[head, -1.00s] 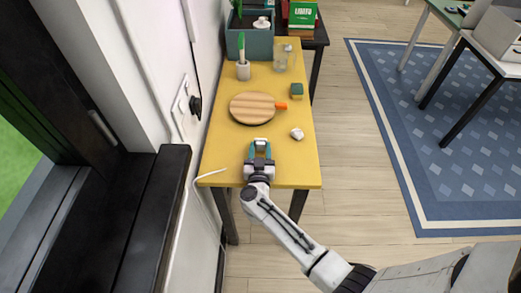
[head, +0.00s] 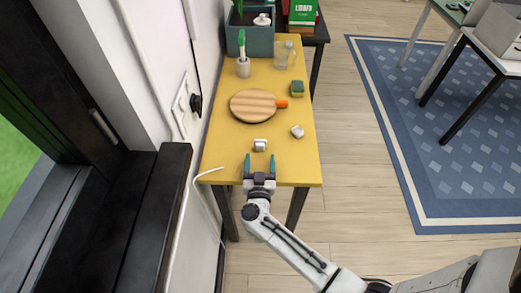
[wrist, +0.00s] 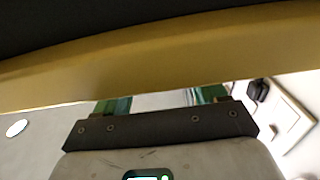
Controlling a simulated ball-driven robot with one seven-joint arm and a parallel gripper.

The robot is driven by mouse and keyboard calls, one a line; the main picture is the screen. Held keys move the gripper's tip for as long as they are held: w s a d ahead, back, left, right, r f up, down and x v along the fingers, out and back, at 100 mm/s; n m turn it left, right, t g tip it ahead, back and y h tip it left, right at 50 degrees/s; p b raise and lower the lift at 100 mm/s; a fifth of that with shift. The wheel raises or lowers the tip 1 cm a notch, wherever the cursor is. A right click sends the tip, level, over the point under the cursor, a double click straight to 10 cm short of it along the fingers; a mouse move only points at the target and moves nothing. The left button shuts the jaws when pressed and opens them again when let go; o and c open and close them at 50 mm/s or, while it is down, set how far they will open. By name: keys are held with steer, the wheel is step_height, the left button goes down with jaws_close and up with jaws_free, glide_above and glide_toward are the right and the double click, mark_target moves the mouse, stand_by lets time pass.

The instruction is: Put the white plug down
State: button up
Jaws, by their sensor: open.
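The white plug (head: 260,145) rests on the yellow table (head: 232,140) near its front edge, just beyond my fingertips. My gripper (head: 260,161) is open and empty, with its teal fingers spread apart at the near end of the table. A gap shows between the fingertips and the plug. In the wrist view my gripper (wrist: 163,104) shows its dark base and parts of two green fingers. I cannot clearly make out the plug there.
A second small white object (head: 297,132) lies to the right. Behind are a round wooden board (head: 252,105) with an orange-ended item, a green-and-yellow sponge (head: 297,89), a glass (head: 284,55) and a cup (head: 243,68). A white cable (head: 208,172) hangs over the left edge.

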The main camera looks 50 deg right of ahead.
steer(key=v, duration=0.6)
steer(key=shift+r, duration=0.2)
steer(key=shift+s+a, duration=0.1)
